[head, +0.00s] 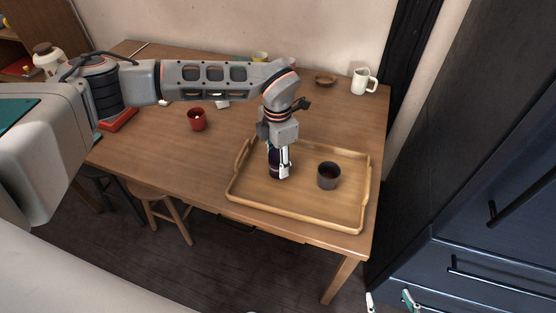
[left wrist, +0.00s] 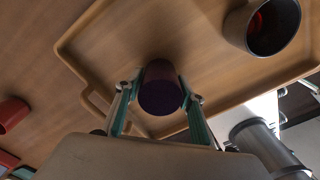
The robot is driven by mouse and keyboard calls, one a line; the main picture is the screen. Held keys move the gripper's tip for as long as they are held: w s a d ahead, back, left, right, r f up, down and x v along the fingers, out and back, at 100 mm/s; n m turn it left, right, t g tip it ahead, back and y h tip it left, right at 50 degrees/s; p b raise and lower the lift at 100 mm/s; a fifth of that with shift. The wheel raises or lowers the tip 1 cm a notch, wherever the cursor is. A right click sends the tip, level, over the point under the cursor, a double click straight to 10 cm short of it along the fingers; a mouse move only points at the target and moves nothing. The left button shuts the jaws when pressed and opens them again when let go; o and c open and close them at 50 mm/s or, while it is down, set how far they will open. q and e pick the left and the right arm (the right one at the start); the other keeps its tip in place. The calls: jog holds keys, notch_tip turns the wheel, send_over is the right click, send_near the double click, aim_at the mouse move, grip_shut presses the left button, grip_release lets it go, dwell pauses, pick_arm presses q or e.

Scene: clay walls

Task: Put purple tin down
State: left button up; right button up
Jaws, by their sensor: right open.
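The dark purple tin (head: 273,163) is upright between the fingers of my left gripper (head: 280,170), over the left part of the wooden tray (head: 323,214). In the left wrist view the tin (left wrist: 162,92) shows end-on, with a finger close against each side; my left gripper (left wrist: 160,97) looks shut on it. The tin's base is at or just above the tray floor; I cannot tell if it touches. My right gripper (head: 389,302) is open and empty at the bottom right, beyond the table's front edge.
A dark grey cup (head: 328,176) stands on the tray, right of the tin. A red mug (head: 197,119) is on the table (head: 163,152) to the left. A white mug (head: 363,81) and a small brown bowl (head: 325,80) are at the back. The tray's front middle is clear.

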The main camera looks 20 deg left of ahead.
pick_arm(q)
jog(key=shift+o, duration=0.8)
jog(key=shift+r, duration=0.1)
notch_tip(320, 180, up, 12)
jog(key=shift+r+p, duration=0.1)
jog(key=shift+p, duration=0.4)
